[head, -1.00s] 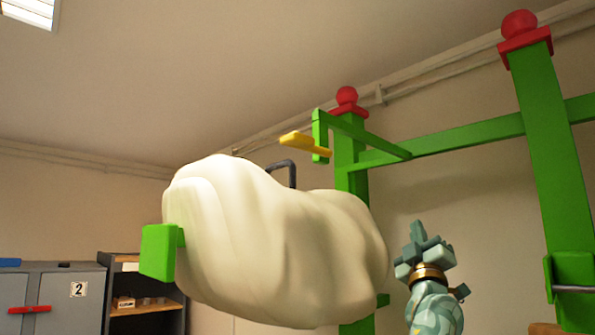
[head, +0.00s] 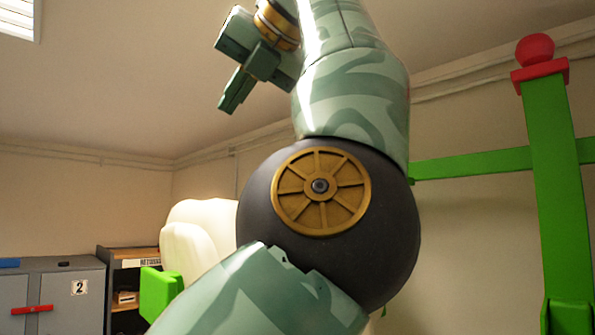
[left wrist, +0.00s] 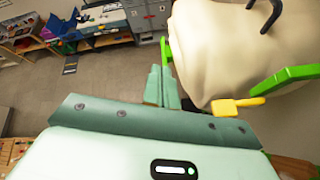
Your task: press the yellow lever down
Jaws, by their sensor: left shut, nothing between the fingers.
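The yellow lever (left wrist: 237,106) shows in the left wrist view at the end of a green arm (left wrist: 285,79), beside the big cream lumpy body (left wrist: 212,50). In the head view the lever is hidden behind my left arm. My left gripper (head: 235,90) is high in the head view, left of my upper arm link, shut and empty. In the left wrist view my left gripper (left wrist: 161,84) is left of the lever, with a clear gap between them. The cream body (head: 195,225) is mostly covered by my arm in the head view. My right gripper is not in view.
A green post (head: 560,190) with a red ball top and a green crossbar (head: 475,163) stand at the right. A green block (head: 160,292) juts from the cream body. A dark handle (left wrist: 268,16) rises from it. Grey cabinets (head: 55,285) stand at the far left.

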